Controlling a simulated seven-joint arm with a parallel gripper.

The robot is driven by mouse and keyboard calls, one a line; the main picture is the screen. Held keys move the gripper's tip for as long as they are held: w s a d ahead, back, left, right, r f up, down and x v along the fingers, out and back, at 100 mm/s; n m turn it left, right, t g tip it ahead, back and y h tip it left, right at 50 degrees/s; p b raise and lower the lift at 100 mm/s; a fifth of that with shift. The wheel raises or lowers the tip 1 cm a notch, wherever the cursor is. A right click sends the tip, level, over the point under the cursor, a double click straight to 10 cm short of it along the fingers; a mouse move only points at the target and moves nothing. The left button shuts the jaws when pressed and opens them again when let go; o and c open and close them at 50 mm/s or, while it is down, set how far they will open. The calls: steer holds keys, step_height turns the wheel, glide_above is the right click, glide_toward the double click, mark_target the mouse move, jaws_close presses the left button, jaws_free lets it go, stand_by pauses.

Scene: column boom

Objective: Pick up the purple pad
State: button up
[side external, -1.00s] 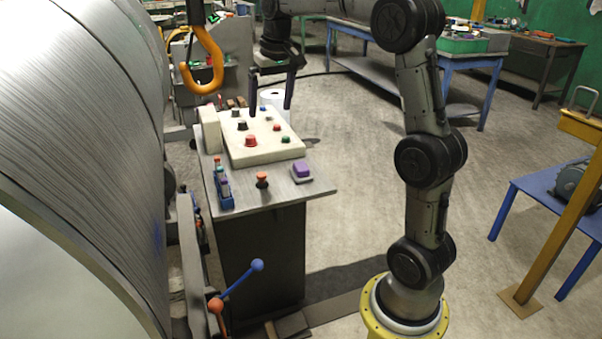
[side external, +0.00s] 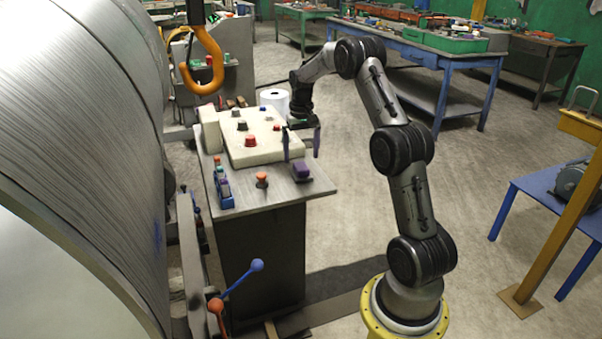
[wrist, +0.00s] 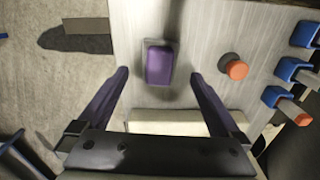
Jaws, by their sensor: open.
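The purple pad (side external: 301,170) is a small block on a flat base plate at the near right corner of the grey cabinet top. In the wrist view the purple pad (wrist: 159,64) lies a little ahead of the fingertips, roughly centred between them. My gripper (side external: 301,157) has two dark purple fingers and hangs just above and behind the pad. In the wrist view my gripper (wrist: 159,75) is open with nothing between its fingers. I cannot tell the exact height of the fingertips over the pad.
An orange knob (side external: 262,179) stands left of the pad, and blue clips (side external: 224,188) with coloured pieces lie at the left edge. The raised cream button panel (side external: 262,148) sits behind. A yellow hook (side external: 206,68) hangs at upper left. Open floor lies right of the cabinet.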

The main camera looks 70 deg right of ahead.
mark_target(301, 165)
steer(key=shift+w+d+f, duration=0.1)
steer(key=shift+f, duration=1.4)
steer(key=shift+w+d+f, duration=0.1)
steer(key=shift+f, duration=1.35)
steer(key=shift+c, duration=0.2)
steer(key=c, duration=1.3)
steer(key=shift+r, duration=0.15)
